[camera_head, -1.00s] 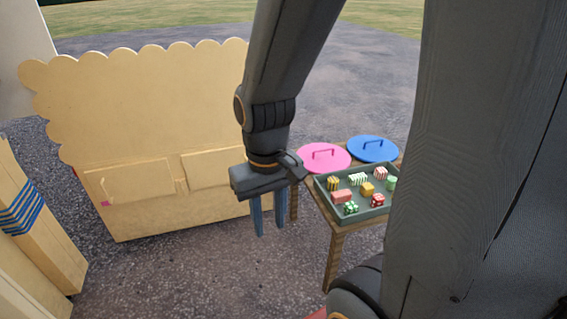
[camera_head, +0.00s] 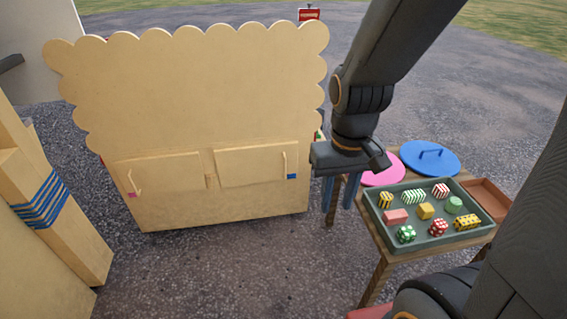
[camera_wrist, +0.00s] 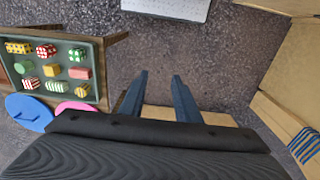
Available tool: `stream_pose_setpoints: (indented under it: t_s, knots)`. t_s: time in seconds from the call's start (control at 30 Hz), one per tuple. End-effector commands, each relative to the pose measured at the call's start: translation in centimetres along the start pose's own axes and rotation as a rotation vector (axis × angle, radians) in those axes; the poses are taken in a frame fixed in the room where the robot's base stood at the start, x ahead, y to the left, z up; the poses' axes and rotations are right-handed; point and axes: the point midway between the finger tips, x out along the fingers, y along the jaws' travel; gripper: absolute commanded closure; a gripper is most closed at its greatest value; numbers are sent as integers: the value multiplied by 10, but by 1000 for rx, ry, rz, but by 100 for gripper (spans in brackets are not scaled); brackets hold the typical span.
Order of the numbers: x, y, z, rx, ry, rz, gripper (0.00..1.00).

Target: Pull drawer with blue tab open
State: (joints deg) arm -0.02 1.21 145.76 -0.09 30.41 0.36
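The wooden stall front has two drawers. The right drawer (camera_head: 250,166) carries a blue tab (camera_head: 292,176) below an upright handle (camera_head: 284,163) at its right end. It looks closed. The left drawer (camera_head: 165,176) carries a pink tab (camera_head: 133,194) near its handle (camera_head: 132,182) and also looks closed. My gripper (camera_head: 341,208) hangs fingers down to the right of the blue-tab drawer, apart from its handle. Its blue fingers stand apart and empty; the wrist view (camera_wrist: 161,88) shows the gap between them. No tab shows in the wrist view.
A wooden table (camera_head: 383,262) right of my gripper holds a green-grey tray (camera_head: 416,247) of several sweets, a pink lid (camera_head: 383,170) and a blue lid (camera_head: 430,160). A wooden post (camera_head: 40,190) with blue bands stands left. Open ground lies before the stall.

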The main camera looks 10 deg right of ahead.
Motion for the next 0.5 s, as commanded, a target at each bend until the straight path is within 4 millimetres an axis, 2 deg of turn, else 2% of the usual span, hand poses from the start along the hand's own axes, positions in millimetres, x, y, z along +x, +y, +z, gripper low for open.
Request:
stream_pose_setpoints:
  t_s: [0.03, 0.17, 0.2, 0.5]
  knots:
    - [19, 2, -15, -1, 25, 3, 70]
    - [63, 7, -70, -9, 137, 13, 70]
    - [77, 9, -89, -12, 178, 16, 70]
    - [173, 19, -225, -42, 486, 22, 70]
